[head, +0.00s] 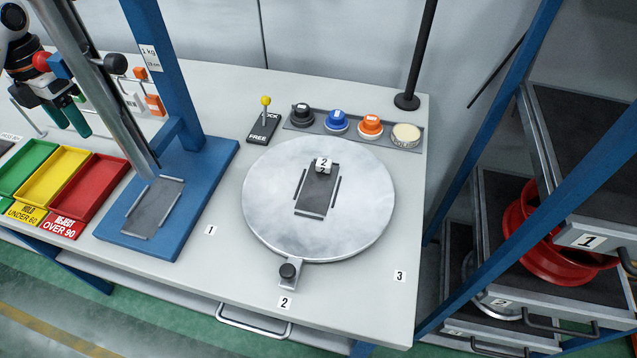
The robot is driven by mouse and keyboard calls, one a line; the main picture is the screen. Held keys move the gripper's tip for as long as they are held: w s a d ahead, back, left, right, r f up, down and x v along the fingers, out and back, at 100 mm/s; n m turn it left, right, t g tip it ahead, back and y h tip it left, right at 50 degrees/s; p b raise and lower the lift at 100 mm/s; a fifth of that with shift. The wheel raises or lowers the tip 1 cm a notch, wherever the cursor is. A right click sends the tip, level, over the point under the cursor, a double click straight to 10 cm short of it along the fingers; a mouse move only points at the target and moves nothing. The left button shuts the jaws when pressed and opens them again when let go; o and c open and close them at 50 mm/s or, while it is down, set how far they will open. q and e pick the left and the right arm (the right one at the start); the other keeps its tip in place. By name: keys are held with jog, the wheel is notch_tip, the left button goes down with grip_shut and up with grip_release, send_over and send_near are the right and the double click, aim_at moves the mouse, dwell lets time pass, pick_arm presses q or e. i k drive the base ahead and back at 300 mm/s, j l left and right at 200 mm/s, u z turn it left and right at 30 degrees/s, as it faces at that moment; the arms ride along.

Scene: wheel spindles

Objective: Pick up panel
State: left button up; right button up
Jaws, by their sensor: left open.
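A dark rectangular panel (317,190) lies at the middle of a round silver turntable (275,215), between thin raised rails, with a small block marked 2 (323,165) at its far end. A similar dark plate (153,207) lies on the base of a blue stand at the left. I cannot tell from the picture which of the two is the task's panel. My left gripper (66,122) is at the upper left, behind the coloured trays, with its green fingers apart and nothing between them. It is far from the turntable and touches neither plate. My right gripper is out of view.
The blue stand (200,165) with its slanted metal column stands between my left gripper and the turntable. Green, yellow and red trays (95,185) are at the left. A lever (264,115) and a row of knobs (337,122) sit behind the turntable. Shelves with a red wheel (540,250) are at right.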

aim_at(317, 188)
jog(key=k, duration=1.5)
